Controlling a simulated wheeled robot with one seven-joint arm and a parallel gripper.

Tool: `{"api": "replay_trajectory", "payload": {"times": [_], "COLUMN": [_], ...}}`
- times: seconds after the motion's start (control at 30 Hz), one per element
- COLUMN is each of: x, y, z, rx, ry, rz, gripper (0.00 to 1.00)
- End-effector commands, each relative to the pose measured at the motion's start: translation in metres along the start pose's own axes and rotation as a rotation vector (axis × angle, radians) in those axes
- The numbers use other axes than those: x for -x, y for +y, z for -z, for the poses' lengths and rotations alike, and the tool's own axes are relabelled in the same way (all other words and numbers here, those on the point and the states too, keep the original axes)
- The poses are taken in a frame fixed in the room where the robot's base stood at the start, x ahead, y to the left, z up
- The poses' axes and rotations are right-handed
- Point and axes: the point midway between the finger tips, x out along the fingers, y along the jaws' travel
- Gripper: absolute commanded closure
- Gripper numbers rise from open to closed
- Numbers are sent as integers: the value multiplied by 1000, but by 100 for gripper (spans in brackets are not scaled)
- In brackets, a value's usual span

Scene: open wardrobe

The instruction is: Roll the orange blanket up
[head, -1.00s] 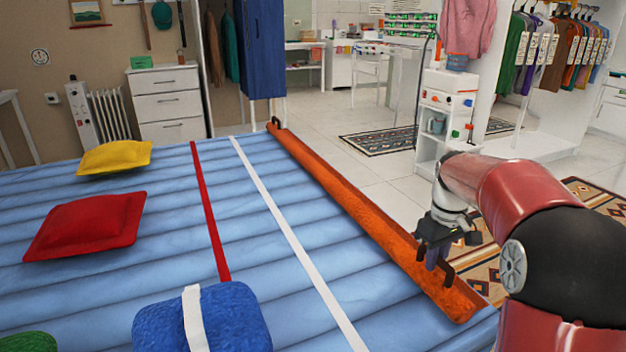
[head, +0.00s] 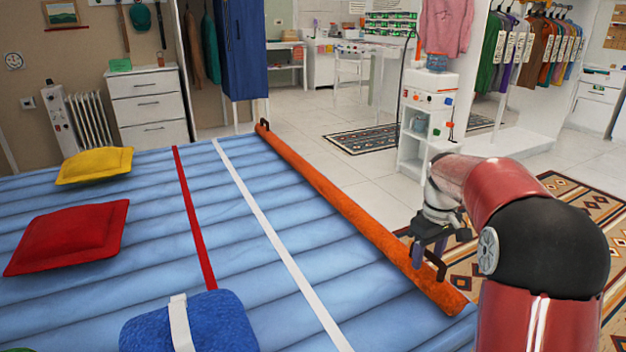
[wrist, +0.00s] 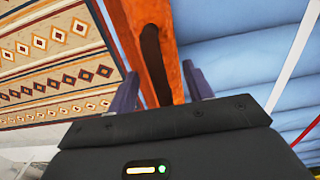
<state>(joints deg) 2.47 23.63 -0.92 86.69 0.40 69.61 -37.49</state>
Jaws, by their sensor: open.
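The orange blanket (head: 345,208) is a long, narrow strip along the right edge of the blue quilted bed (head: 300,262). A dark handle stands at its far end (head: 262,126) and another at its near end (head: 437,268). My gripper (head: 430,250) is over the near end, close to that handle. In the wrist view my gripper (wrist: 160,72) is open, with one finger on each side of the dark handle (wrist: 154,58). The orange blanket (wrist: 190,85) runs up between and beyond the fingers. Whether the fingers touch the handle is unclear.
A white stripe (head: 262,220) and a red stripe (head: 192,215) cross the bed. A patterned rug (head: 575,200) is on the floor at right. The bed between white stripe and blanket is clear.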

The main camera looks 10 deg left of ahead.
Motion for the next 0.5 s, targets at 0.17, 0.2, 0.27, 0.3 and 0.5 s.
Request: {"api": "replay_trajectory", "payload": {"times": [0.17, 0.2, 0.27, 0.3, 0.5], "x": [0, 0, 0, 0, 12], "y": [0, 0, 0, 0, 0], "z": [0, 0, 0, 0, 0], "rx": [0, 0, 0, 0, 0], "ry": [-1, -1, -1, -1, 0], "rz": [1, 1, 1, 1, 0], "gripper": [49, 49, 49, 49, 49]}}
